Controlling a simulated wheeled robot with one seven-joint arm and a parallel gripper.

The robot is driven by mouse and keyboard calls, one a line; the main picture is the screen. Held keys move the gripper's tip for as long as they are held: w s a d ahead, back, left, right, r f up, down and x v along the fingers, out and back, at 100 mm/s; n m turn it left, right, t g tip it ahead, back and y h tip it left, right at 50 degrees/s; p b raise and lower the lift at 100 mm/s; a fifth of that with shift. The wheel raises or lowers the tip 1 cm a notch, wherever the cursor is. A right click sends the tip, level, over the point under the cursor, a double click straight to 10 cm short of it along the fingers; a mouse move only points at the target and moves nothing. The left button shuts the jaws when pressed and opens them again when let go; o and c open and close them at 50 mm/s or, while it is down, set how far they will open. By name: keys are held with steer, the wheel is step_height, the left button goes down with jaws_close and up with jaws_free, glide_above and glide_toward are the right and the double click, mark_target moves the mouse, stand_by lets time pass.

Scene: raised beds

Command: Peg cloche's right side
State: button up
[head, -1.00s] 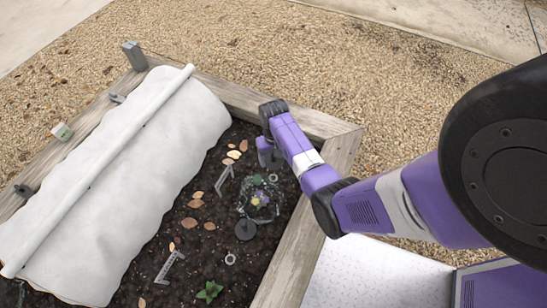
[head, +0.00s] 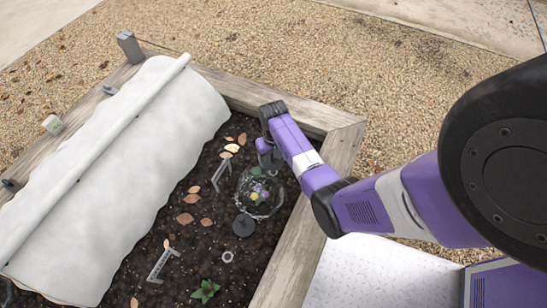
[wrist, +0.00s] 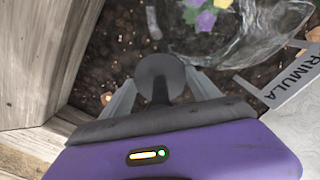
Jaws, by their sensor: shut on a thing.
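The cloche (head: 277,205) is a clear dome over a plant with purple and yellow flowers, on dark soil near the bed's right plank. It also shows at the top of the wrist view (wrist: 255,45). My gripper (head: 266,156) is low behind the cloche in the head view. In the wrist view, my gripper (wrist: 160,98) is shut on a dark grey peg (wrist: 161,72) with a round flat head, beside the cloche. The peg's lower end is hidden, so I cannot tell if it touches soil. Another dark round disc (head: 243,225) lies just in front of the cloche.
The wooden bed edge (head: 290,262) runs close on the right. A PRIMULA label (wrist: 300,78) stands near the cloche; another label (head: 160,266) is nearer. A white fleece tunnel (head: 130,165) fills the left. A grey ring (head: 228,256), green seedling (head: 206,291) and dry leaves lie on soil.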

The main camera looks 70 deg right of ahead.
steer(key=shift+f+b, duration=1.4)
steer(key=shift+f, duration=0.9)
steer(key=shift+f+b, duration=0.45)
steer(key=shift+f, duration=0.25)
steer(key=o, duration=1.4)
steer(key=shift+o, duration=0.2)
step_height(320, 180, up, 8)
steer(key=p, duration=0.3)
steer(key=shift+f, duration=0.1)
